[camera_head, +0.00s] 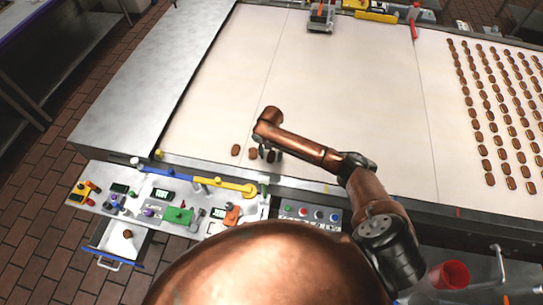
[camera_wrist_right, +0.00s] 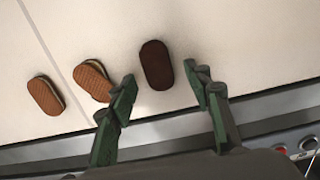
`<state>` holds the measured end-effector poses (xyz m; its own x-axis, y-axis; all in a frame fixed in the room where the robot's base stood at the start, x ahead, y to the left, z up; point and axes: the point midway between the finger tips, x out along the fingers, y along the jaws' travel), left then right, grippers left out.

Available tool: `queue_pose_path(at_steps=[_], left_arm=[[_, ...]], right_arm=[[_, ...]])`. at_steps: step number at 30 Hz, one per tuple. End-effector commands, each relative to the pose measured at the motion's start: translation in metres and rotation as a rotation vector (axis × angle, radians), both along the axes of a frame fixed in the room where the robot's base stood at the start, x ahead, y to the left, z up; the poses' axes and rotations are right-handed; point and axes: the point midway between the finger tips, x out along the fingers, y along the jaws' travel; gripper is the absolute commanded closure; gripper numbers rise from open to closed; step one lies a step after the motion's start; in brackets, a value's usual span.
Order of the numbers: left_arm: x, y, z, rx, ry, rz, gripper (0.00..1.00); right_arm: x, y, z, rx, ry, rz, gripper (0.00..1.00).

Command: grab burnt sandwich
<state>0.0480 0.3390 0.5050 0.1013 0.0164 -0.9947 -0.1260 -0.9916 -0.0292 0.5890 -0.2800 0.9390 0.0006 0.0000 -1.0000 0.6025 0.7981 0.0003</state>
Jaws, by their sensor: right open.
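The burnt sandwich (camera_wrist_right: 156,65), dark brown and oval, lies on the pale conveyor surface in the right wrist view. My right gripper (camera_wrist_right: 160,80) is open, with one green finger on each side of the burnt sandwich's near end and visible gaps on both sides. In the head view my right gripper (camera_head: 269,154) is over the belt's near edge and largely hides the burnt sandwich. Two lighter sandwiches lie to the left: one (camera_wrist_right: 92,81) close beside the left finger, partly covered by it, and one (camera_wrist_right: 45,95) farther left. My left gripper is not in view.
The conveyor (camera_head: 345,75) has wide free room beyond the gripper. Many sandwiches (camera_head: 490,115) stand in rows at the right. A bench with tools, an open drawer (camera_head: 117,240) and a panel of buttons (camera_head: 307,213) lie along the near side. A red cup (camera_head: 450,275) stands at lower right.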

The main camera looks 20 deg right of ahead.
Motion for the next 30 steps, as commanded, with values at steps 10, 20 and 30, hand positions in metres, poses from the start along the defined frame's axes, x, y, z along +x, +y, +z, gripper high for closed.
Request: queue_pose_path(at_steps=[10, 20, 30], left_arm=[[-0.0035, 0.0035, 0.0004, 0.004, 0.006, -0.001, 0.60], [0.0011, 0.0030, 0.0008, 0.003, 0.000, -0.002, 0.60], [0.0018, 0.0022, 0.0007, 0.002, -0.002, -0.001, 0.60]], right_arm=[[-0.0005, -0.0008, -0.0063, -0.001, 0.001, -0.001, 0.57], [-0.0004, -0.0007, -0.0061, -0.001, 0.001, -0.001, 0.80], [-0.0003, -0.0007, -0.0053, 0.000, 0.000, 0.000, 0.86]])
